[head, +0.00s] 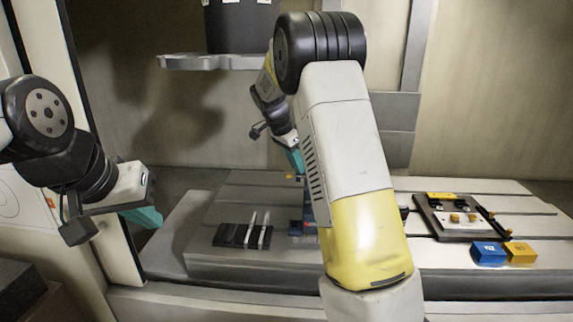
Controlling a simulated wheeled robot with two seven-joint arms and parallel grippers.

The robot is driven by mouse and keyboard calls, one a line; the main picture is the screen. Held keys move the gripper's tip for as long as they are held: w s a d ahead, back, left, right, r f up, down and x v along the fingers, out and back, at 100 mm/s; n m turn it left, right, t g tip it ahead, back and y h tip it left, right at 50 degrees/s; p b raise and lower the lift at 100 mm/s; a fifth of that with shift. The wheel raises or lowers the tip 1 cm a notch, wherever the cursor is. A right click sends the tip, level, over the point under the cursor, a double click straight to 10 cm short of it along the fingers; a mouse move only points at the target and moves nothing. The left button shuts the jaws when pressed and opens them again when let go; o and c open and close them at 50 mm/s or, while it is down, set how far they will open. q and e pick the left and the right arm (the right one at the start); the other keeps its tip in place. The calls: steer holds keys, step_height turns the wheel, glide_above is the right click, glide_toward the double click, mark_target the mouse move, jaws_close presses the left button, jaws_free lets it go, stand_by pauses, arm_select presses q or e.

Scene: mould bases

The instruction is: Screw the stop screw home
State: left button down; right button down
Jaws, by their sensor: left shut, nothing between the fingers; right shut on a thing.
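My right gripper (296,161) has teal fingers pointing down over the machine table, behind my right forearm. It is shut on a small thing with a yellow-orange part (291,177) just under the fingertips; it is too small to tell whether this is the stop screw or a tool. A blue and red item (297,227) stands on the table below, partly hidden by my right arm. My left gripper (145,218) is shut and empty, off the table's left side. A dark plate (437,222) with white and yellow parts lies on the right of the table.
A black rack (229,236) with upright pale plates stands at the table's front left. A blue block (489,253) and an orange block (520,254) sit at the front right. A dark spindle head (240,28) hangs above. The slotted table (215,266) is bare along its front left.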

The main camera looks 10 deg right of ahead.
steer(key=shift+w+m, duration=0.1)
steer(key=shift+m, duration=0.5)
steer(key=shift+g, duration=0.3)
steer(key=c, duration=1.3)
jaws_free()
steer(key=shift+o, duration=0.2)
steer(key=shift+a+r, duration=0.1)
steer(key=shift+a+r, duration=0.1)
steer(key=shift+r, duration=0.25)
steer(key=s+a, duration=0.2)
steer(key=a, duration=1)
steer(key=shift+s, duration=0.3)
